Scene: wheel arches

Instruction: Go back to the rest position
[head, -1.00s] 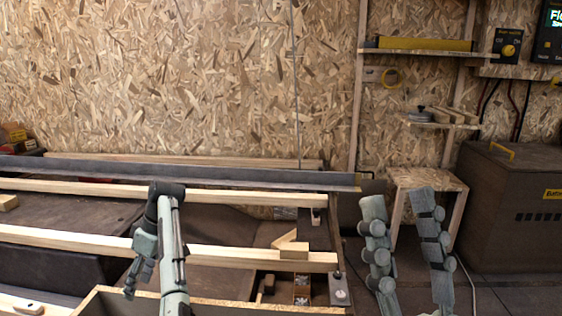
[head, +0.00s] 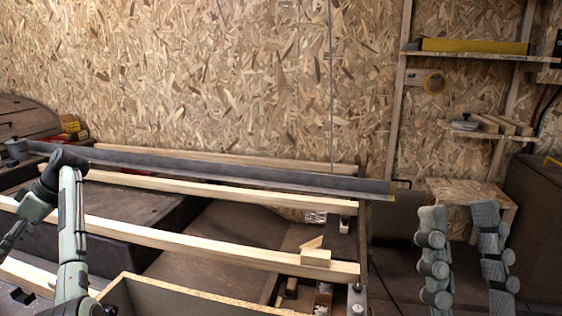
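My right gripper (head: 458,212) is at the lower right of the head view. Its two grey-green fingers point up and stand well apart, with nothing between them. It shows in front of the dark floor, to the right of the wooden rails. My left gripper (head: 22,222) is at the left edge, bent down to the left from my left arm and partly cut off by the picture. Whether its fingers are open or shut does not show clearly. I see nothing held in it.
A small wood block (head: 316,257) lies on the near rail. A wooden stool (head: 470,190) and a shelf with a yellow bar (head: 475,46) are at right. Dark floor is open near the stool.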

